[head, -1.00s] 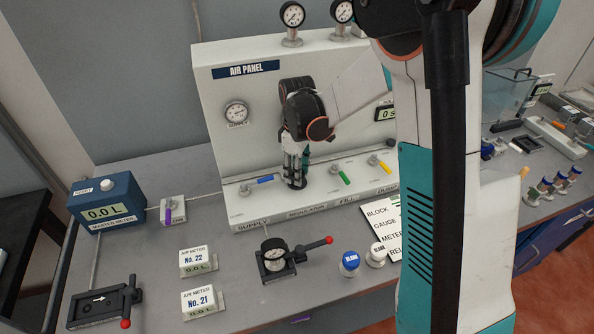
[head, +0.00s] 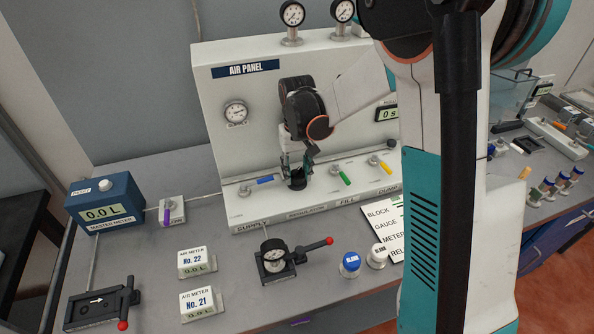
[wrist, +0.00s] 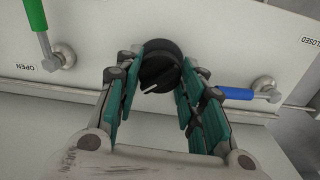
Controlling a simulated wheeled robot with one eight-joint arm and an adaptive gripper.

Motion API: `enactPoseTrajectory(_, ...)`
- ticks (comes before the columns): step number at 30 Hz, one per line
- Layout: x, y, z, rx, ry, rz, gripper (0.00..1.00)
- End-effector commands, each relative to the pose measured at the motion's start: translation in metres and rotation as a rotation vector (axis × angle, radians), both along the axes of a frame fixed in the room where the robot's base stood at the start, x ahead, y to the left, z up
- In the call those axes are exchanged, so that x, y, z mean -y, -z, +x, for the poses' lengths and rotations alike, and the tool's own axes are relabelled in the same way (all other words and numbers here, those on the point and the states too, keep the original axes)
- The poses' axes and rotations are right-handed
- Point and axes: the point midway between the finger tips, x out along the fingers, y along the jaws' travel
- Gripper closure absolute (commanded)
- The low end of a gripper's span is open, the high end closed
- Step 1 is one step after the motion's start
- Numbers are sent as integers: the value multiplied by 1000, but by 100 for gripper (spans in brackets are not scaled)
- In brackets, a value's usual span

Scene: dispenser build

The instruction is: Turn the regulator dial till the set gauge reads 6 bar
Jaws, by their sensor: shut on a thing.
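The regulator dial (wrist: 160,66) is a round black knob with a white pointer line. In the wrist view the line slants toward the lower left. My gripper (wrist: 160,75) is shut on the dial, with its teal fingers against the left and right sides. In the head view my gripper (head: 297,172) is at the dial (head: 297,182) on the air panel (head: 222,140), between the blue and green valve handles. A white round gauge (head: 236,112) is on the panel's left; its reading is too small to tell. Two more gauges (head: 292,14) stand on top of the panel.
The blue-handled valve (wrist: 245,94) and green-handled valve (wrist: 48,42) flank the dial closely. A yellow valve handle (head: 384,167) is farther right.

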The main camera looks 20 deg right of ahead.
Motion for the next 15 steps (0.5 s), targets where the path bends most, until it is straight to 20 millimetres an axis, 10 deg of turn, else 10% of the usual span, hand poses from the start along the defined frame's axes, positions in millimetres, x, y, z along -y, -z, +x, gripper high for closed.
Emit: enactPoseTrajectory(15, 0, 0, 0, 0, 291, 0, 88)
